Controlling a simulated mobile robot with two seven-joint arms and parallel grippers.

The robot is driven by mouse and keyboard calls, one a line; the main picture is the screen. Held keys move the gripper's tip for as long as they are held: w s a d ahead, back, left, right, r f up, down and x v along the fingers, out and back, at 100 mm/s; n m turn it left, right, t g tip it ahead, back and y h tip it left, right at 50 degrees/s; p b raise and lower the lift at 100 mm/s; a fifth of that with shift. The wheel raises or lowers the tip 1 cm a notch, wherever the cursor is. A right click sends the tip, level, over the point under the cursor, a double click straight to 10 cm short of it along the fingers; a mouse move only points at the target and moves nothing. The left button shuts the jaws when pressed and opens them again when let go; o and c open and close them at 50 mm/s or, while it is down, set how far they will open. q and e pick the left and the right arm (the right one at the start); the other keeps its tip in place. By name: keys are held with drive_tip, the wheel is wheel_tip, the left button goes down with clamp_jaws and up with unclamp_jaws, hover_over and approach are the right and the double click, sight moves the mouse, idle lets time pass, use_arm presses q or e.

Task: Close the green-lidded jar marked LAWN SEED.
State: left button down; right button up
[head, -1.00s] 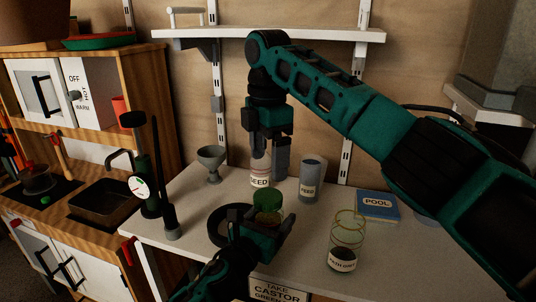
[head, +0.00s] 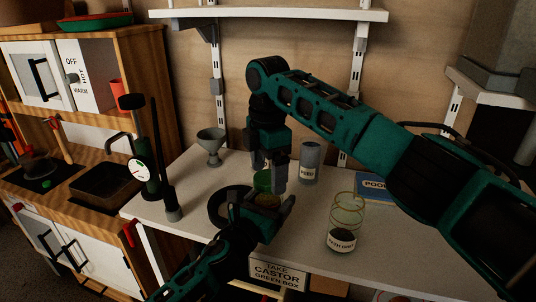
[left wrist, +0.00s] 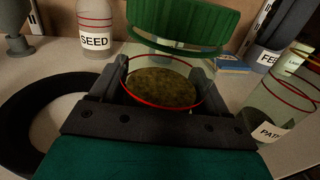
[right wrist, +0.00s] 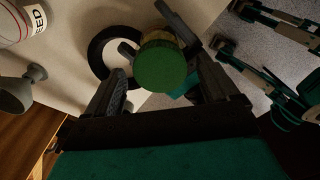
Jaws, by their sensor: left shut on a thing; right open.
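A glass jar with brown-green contents (left wrist: 160,88) stands on the table, held between the fingers of my left gripper (head: 266,207), which is shut on it. Its green lid (left wrist: 185,22) stands open, tilted up at the jar's far side. No writing on this jar is readable. My right gripper (head: 269,176) is open above the jar. Its fingers straddle the lid, which also shows between them in the right wrist view (right wrist: 162,66). I cannot tell whether they touch it. The right fingers partly hide the lid in the head view.
A jar labelled SEED (left wrist: 95,28) stands behind. A grey FEED canister (head: 310,162) and a glass PATH GRIT-like jar (head: 343,225) stand to the right. A black ring (left wrist: 30,110) lies left of the held jar. A grey goblet (head: 211,147) and blue POOL box (head: 372,186) are farther out.

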drive_tip(key=shift+f, duration=0.25)
drive_tip(key=c, duration=1.1)
drive_tip(key=m, duration=0.4)
drive_tip(key=shift+m, duration=0.4)
drive_tip(key=m, duration=0.9)
drive_tip(key=shift+m, duration=0.4)
drive_tip(key=m, duration=0.4)
drive_tip(key=o, duration=1.2)
